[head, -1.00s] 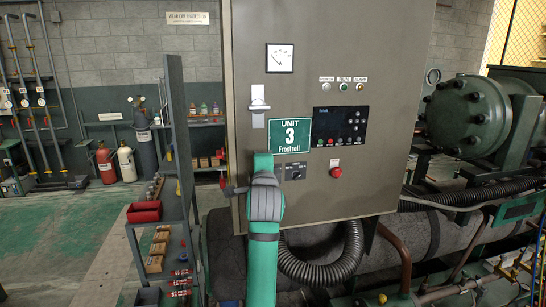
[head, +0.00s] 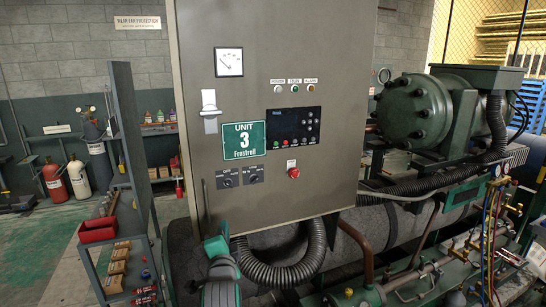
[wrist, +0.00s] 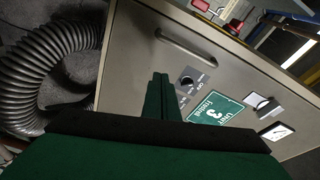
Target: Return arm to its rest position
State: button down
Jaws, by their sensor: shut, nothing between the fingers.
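My gripper (wrist: 159,98) shows in the wrist view as two green fingers pressed together, with nothing between them. It is in front of the grey control cabinet (wrist: 140,65), and I cannot tell the exact gap. In the head view, my green and dark arm is low in front of the cabinet (head: 335,80); the fingertips cannot be made out there. The green Unit 3 sign (head: 237,140) is on the cabinet door and also shows in the wrist view (wrist: 222,109). The cabinet's bar handle shows in the wrist view (wrist: 186,47).
A black corrugated hose (head: 285,270) loops below the cabinet. A shelf rack with a red bin (head: 98,230) stands at the left. Green compressor machinery (head: 415,112) and coloured hoses (head: 487,235) are at the right. Open floor shows at the far left.

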jog(key=s+d+f+n+g+h, duration=0.1)
jog(key=s+d+f+n, duration=0.3)
jog(key=s+f, duration=0.9)
jog(key=s+d+f+n+h, duration=0.1)
jog(key=s+d+f+n, duration=0.1)
jog(key=s+d+f, duration=0.8)
jog(key=s+f+n, duration=0.2)
jog(key=s+f, duration=0.2)
jog(key=s, duration=0.5)
jog(key=s+f+n, duration=0.1)
jog(key=s+f, duration=0.3)
jog(key=s, duration=0.4)
jog(key=s+r+n, duration=0.1)
jog(key=s+r, duration=0.1)
jog(key=s, duration=0.6)
jog(key=s+d+r+n+g+h, duration=0.1)
jog(key=s+r+n, duration=0.1)
jog(key=s, duration=0.6)
jog(key=shift+s+d+n, duration=0.2)
jog(key=shift+s+n, duration=0.1)
jog(key=shift+s, duration=0.05)
